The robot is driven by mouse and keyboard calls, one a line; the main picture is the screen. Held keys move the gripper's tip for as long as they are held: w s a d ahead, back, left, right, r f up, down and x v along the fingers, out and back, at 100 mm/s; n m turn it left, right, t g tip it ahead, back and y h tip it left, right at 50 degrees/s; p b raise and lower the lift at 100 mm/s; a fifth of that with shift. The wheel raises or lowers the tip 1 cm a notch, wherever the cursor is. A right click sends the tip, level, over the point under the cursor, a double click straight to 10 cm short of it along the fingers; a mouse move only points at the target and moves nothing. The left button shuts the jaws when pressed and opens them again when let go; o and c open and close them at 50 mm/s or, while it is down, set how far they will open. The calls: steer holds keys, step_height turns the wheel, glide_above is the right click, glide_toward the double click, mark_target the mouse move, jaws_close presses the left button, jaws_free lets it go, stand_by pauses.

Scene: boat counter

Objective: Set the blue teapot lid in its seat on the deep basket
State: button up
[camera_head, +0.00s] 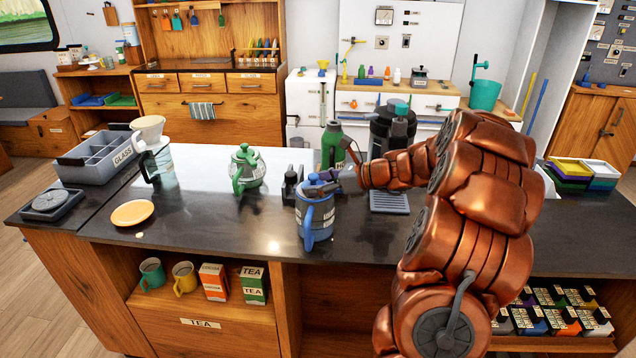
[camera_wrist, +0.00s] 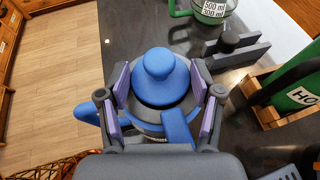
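The blue teapot (camera_head: 316,222), with a label on its side, stands upright near the front edge of the dark counter. In the wrist view, its blue lid (camera_wrist: 160,80) with a round knob lies between the two purple finger pads of my gripper (camera_wrist: 160,88). A grey ring (camera_wrist: 150,128) shows under the lid. In the head view, my gripper (camera_head: 332,178) is at the top of the teapot. The pads flank the lid's edge closely; I cannot tell whether they press on it. Whether the lid is level in its seat is hidden.
A green glass teapot (camera_head: 246,170) stands to the left, a small dark stand (camera_head: 291,186) just behind. A green bottle (camera_head: 333,145) and a dark coffee machine (camera_head: 392,135) stand behind. An orange plate (camera_head: 132,213) lies left. The counter between plate and teapot is clear.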

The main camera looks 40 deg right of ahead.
steer(key=o, duration=0.3)
steer(key=shift+r, duration=0.1)
steer(key=shift+r, duration=0.25)
steer(key=b+v, duration=0.2)
steer(key=v, duration=1)
steer(key=shift+r, duration=0.2)
